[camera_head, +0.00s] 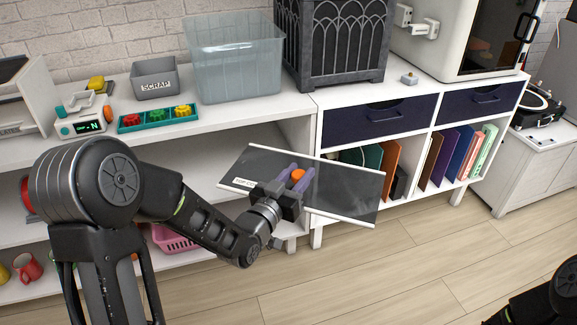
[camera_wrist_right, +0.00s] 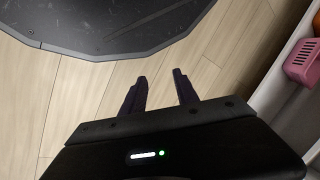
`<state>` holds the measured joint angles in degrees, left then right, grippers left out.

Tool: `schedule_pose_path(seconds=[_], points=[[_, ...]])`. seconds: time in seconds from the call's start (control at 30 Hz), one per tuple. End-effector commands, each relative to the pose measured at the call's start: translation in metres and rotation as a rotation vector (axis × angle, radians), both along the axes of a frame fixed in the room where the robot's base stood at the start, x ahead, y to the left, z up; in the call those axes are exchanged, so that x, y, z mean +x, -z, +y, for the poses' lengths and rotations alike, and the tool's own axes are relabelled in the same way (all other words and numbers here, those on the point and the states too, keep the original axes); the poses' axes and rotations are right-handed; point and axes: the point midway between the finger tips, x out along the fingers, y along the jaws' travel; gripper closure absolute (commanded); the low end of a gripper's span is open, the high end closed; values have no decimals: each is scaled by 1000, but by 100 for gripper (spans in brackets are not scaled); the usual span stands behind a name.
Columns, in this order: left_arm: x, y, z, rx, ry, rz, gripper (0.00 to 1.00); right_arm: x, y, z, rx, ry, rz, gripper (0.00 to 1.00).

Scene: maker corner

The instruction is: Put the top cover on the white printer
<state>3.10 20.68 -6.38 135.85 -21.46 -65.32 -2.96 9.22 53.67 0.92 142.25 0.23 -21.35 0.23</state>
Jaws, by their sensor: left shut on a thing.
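The top cover (camera_head: 345,187) is a flat, dark see-through panel with white end strips, a small label and an orange knob. My left gripper (camera_head: 298,176) is shut on the cover at its knob and holds it tilted in front of the shelving, above the floor. A white printer (camera_head: 427,48) with a dark glass door stands on the cabinet at the upper right; its top is out of view. In the right wrist view my right gripper (camera_wrist_right: 160,90) is open and empty above the floor. Only a dark part of the right arm shows at the lower right of the head view.
On the worktop are a black arched-pattern cabinet (camera_head: 336,42), a clear bin (camera_head: 234,62), a grey scrap box (camera_head: 154,80) and a green tray (camera_head: 157,118). A small knobbed block (camera_head: 409,79) sits by the printer. A record player (camera_head: 537,105) stands right. Floor in front is clear.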

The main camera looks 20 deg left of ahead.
Motion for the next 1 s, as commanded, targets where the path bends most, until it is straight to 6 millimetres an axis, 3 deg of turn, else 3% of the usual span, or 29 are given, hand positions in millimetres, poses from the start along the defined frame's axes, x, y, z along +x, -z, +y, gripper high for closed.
schedule_pose_path(seconds=[0.03, 0.1, 0.3, 0.4, 0.6, 1.0], points=[[2, -33, -2, -1, -12, 1, 100, -1, -39, 1, 2, -3, 3, 64], [3, -53, -2, -2, -36, 1, 100, -3, -67, 3, 5, -8, 7, 64], [5, -98, 0, 0, -113, 4, 100, -9, -138, 7, 12, -20, 17, 64], [5, -112, 2, 4, -144, 4, 100, -11, -163, 8, 14, -25, 21, 64], [4, -122, 4, 9, -182, 5, 100, -14, -184, 9, 17, -29, 26, 64], [4, -120, 5, 11, -188, 3, 100, -14, -182, 9, 17, -30, 27, 64]])
